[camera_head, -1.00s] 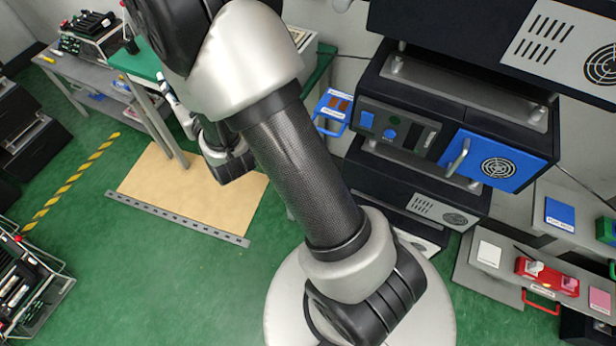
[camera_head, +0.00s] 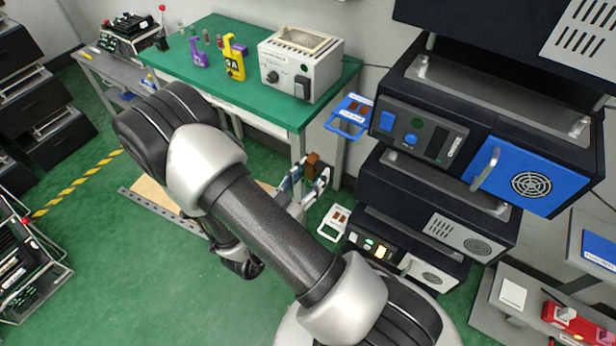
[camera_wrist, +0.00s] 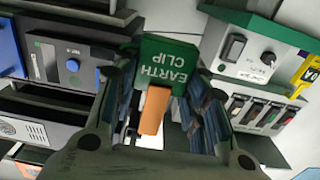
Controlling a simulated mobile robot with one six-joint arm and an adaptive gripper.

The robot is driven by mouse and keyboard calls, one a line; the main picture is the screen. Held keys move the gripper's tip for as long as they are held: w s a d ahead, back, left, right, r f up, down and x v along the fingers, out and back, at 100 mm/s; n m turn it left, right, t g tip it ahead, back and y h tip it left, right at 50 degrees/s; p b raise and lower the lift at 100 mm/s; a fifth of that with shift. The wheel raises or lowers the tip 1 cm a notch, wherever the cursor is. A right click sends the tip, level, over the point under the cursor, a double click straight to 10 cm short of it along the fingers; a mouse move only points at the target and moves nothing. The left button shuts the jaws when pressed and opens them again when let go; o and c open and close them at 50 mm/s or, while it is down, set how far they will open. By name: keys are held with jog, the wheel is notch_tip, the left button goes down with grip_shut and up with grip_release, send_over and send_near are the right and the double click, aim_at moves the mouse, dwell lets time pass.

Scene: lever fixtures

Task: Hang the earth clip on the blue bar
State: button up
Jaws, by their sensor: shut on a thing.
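The earth clip (camera_wrist: 170,62) is a green block with white lettering, and an orange-brown tongue on it points toward the wrist camera. My gripper (camera_wrist: 160,105) is shut on it, with a bluish finger pad on each side. In the head view my gripper (camera_head: 306,182) shows partly behind my arm, between the green table and the cabinets, with a brown piece at its tip. A blue bar frame (camera_head: 350,116) sticks out from the left side of the dark cabinet, above and to the right of my gripper. A gap separates them.
The green table (camera_head: 215,75) carries a power box (camera_head: 300,63) and yellow and purple items. The dark cabinet (camera_head: 420,110) has a blue panel with a handle. A white frame (camera_head: 335,222) sticks out lower down. Open green floor lies at the left.

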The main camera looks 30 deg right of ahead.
jog(key=f+x, duration=0.1)
jog(key=x, duration=1.2)
jog(key=shift+f, duration=0.15)
dwell(0.6)
jog(key=shift+w+d, duration=0.1)
jog(key=shift+d, duration=0.05)
jog(key=o, duration=1.1)
jog(key=shift+o, duration=0.2)
jog(key=v, duration=1.2)
